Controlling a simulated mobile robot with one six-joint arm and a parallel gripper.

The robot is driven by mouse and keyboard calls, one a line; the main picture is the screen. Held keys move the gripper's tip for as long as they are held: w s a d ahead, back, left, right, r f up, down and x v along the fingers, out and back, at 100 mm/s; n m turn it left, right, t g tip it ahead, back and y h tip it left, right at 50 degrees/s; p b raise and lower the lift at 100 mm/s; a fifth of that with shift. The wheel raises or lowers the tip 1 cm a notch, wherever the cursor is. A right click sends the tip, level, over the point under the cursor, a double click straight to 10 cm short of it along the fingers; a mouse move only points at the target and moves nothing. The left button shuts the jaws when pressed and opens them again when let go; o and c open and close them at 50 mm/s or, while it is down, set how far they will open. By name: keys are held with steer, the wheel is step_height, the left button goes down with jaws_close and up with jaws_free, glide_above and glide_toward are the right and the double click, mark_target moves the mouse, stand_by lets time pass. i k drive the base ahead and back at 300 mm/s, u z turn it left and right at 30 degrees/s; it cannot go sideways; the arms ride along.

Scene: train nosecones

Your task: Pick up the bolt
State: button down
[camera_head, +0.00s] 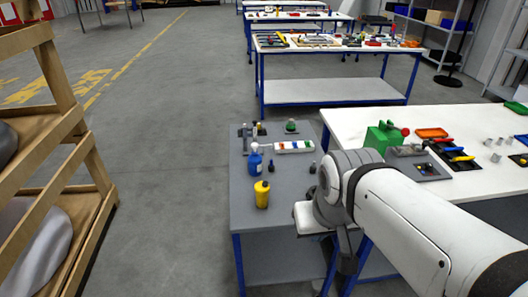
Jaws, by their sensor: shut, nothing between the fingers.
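I cannot make out the bolt for certain in the head view. Several small grey metal pieces (489,142) stand on the white bench at the right, too small to identify. A small dark piece (312,167) stands on the grey table near my arm. My arm reaches in from the lower right. My gripper (347,265) hangs low at the arm's end, in front of the grey table's right edge. It is shut and appears empty; its fingertips are hard to make out. My arm hides part of the table and bench.
The grey table (244,215) holds a yellow bottle (262,195), a blue bottle (254,160) and a white tray (294,147). The white bench (455,118) bears a green block (384,137) and an orange tray (432,133). A wooden rack (75,125) stands left; floor between is clear.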

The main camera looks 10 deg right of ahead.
mark_target(272, 167)
steer(key=u, duration=0.05)
steer(key=i, duration=0.95)
steer(key=z, duration=0.05)
